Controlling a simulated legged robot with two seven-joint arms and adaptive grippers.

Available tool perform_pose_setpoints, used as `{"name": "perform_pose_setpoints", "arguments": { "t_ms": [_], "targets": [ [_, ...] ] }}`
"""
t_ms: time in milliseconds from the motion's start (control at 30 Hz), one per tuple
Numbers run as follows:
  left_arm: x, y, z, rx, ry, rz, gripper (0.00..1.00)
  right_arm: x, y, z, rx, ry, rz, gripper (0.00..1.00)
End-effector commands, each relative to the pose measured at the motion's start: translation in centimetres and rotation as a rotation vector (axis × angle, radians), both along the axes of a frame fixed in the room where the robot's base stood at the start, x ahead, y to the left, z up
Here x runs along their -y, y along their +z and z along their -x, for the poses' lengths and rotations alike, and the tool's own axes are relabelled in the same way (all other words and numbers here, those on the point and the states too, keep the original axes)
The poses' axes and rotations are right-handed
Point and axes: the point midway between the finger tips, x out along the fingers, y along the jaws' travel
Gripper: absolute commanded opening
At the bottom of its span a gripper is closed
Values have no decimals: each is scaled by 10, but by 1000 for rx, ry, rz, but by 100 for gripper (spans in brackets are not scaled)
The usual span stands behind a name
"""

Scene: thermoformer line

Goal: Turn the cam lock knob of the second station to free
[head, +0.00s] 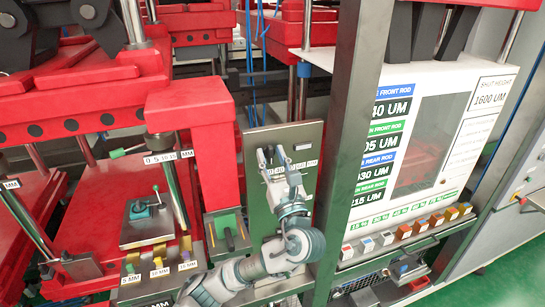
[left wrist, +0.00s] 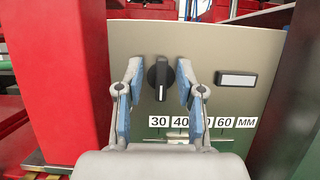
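A black knob (left wrist: 158,78) with an upright grip bar is on a metal panel (left wrist: 225,45), above a scale marked 30, 40, 60 MM, with one number partly hidden. No cam lock or free marking is readable. My left gripper (left wrist: 159,72) is open, its two blue-padded fingers on either side of the knob with a gap on each side. In the head view my left gripper (head: 271,154) is in front of the same panel (head: 290,132) and hides the knob. My right gripper is not in view.
A red block (head: 192,115) stands left of the panel, and a dark steel post (head: 350,130) rises right of it. A small plate with a teal knob (head: 140,210) and a green slotted plate (head: 229,236) lie to the left. A white labelled board (head: 470,100) is farther right.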

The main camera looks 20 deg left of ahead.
Motion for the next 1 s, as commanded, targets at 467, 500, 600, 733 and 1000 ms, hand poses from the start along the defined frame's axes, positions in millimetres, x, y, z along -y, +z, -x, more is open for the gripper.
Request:
{"name": "perform_pose_setpoints", "arguments": {
  "t_ms": [467, 500, 600, 733, 1000],
  "targets": [
    [1, 0, 1, 1, -1, 0, 0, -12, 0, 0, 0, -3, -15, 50],
    [1, 0, 1, 2, -2, 1, 0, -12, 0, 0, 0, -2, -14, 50],
    [2, 0, 1, 2, -2, 1, 0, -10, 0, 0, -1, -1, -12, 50],
    [2, 0, 1, 5, -2, 5, 0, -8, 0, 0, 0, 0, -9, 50],
    [2, 0, 1, 13, -3, 18, 0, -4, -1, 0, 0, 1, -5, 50]
  ]
}}
